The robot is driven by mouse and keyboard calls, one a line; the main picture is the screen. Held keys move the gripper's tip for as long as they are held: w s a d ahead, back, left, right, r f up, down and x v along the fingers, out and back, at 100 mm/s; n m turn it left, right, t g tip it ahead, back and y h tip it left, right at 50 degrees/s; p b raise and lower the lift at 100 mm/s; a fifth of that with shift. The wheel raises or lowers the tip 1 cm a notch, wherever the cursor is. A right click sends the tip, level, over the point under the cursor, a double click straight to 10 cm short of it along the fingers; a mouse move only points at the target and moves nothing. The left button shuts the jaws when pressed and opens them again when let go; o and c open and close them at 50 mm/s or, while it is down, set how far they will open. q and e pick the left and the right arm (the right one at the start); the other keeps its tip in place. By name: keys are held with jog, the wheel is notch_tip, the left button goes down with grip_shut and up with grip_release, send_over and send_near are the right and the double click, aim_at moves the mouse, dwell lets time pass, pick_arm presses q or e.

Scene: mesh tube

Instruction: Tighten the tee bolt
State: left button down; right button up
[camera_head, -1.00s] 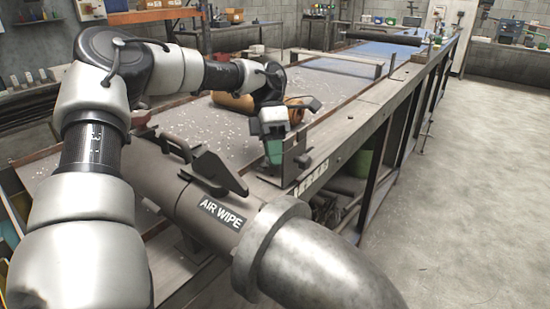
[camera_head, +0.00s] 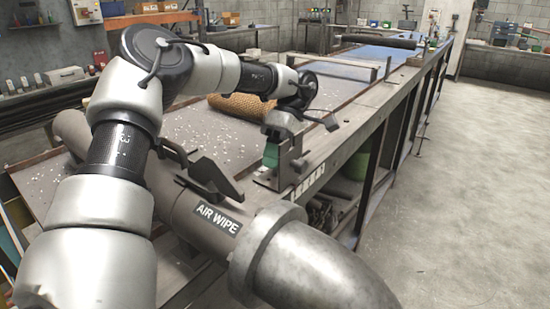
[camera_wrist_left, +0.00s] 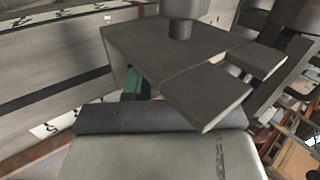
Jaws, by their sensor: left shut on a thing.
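My left gripper (camera_head: 284,124) is over the top of a dark upright clamp bracket (camera_head: 293,165) with a green part (camera_head: 271,156), at the table's near edge. It is shut on the tee bolt at the bracket's top. The gripper covers the bolt in the head view, so its tilt cannot be told there. In the left wrist view, dark flat plates (camera_wrist_left: 145,45) and a short round post (camera_wrist_left: 180,29) fill the middle, and the green part (camera_wrist_left: 135,84) shows behind them. My right gripper is not in view.
A large grey pipe marked AIR WIPE (camera_head: 217,219) lies across the front, close to my left arm. A brown mesh tube (camera_head: 240,106) lies on the speckled table (camera_head: 195,135) behind the gripper. The floor on the right (camera_head: 460,200) is clear.

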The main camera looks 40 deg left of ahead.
pick_arm(q)
jog(key=shift+f+m, duration=0.1)
jog(key=shift+m, duration=0.2)
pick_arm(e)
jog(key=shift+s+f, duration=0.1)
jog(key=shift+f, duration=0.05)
pick_arm(q)
jog(key=c, duration=1.3)
grip_release()
jog(key=shift+o, duration=0.2)
jog(key=shift+w+r, duration=0.3)
jog(key=shift+r, duration=0.25)
jog(key=p+v, duration=0.1)
jog(key=v, duration=0.3)
jog(key=shift+w+r, duration=0.15)
jog(key=shift+r, duration=0.1)
jog(key=shift+p+v, duration=2.5)
jog(key=shift+p, duration=1)
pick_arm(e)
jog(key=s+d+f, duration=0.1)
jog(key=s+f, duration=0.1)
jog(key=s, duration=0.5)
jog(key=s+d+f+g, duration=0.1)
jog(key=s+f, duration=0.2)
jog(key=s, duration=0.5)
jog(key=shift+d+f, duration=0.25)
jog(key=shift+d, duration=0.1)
